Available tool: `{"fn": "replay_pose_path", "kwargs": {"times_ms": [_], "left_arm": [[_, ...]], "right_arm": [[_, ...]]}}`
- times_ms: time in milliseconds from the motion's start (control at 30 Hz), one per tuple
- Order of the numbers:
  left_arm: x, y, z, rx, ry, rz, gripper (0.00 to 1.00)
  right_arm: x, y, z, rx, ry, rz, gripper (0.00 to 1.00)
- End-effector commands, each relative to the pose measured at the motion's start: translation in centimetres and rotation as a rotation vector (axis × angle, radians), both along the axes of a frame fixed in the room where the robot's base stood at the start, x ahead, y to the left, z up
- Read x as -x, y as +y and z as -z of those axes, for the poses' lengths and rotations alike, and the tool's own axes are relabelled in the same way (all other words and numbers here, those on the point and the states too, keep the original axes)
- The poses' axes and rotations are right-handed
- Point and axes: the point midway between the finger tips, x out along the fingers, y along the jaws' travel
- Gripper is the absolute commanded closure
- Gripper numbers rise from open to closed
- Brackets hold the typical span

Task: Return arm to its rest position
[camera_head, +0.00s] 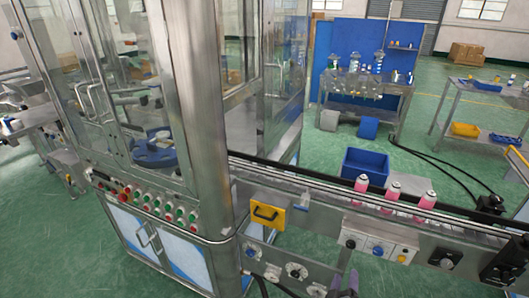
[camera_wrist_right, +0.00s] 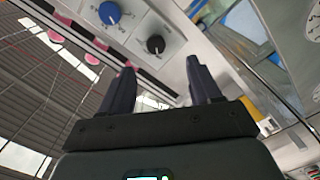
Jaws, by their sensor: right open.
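My right gripper (camera_head: 345,283) shows only in part at the bottom edge of the head view, in front of the conveyor's control panel. In the right wrist view its two dark fingers (camera_wrist_right: 162,76) stand apart with nothing between them, so it is open and empty. Ahead of them are a blue knob (camera_wrist_right: 109,13) and a black knob (camera_wrist_right: 155,44) on the panel. Three pink cans with pale tops stand upright on the conveyor: a left one (camera_head: 361,184), a middle one (camera_head: 393,191) and a right one (camera_head: 427,200). My left gripper is not in view.
A conveyor (camera_head: 310,190) runs right from a glazed steel machine (camera_head: 205,110) with a row of buttons. A yellow handled panel (camera_head: 267,214) is on its front. Behind are a blue bin (camera_head: 365,164) and a workbench (camera_head: 365,82). Green floor (camera_head: 310,155) is clear in places.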

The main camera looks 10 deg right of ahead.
Motion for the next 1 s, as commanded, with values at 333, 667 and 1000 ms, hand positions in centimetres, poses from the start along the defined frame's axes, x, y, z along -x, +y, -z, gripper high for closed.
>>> {"fn": "replay_pose_path", "kwargs": {"times_ms": [333, 667, 1000], "left_arm": [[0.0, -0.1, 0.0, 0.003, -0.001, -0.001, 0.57], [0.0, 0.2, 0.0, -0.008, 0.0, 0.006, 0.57], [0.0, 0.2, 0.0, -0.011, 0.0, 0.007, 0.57]], "right_arm": [[11.0, 0.9, 8.0, -0.14, 0.171, -0.016, 0.37], [19.8, 8.6, 4.9, -0.731, 0.476, -0.167, 0.37], [26.3, 13.1, -4.2, -0.912, 0.791, -0.193, 0.37]]}}
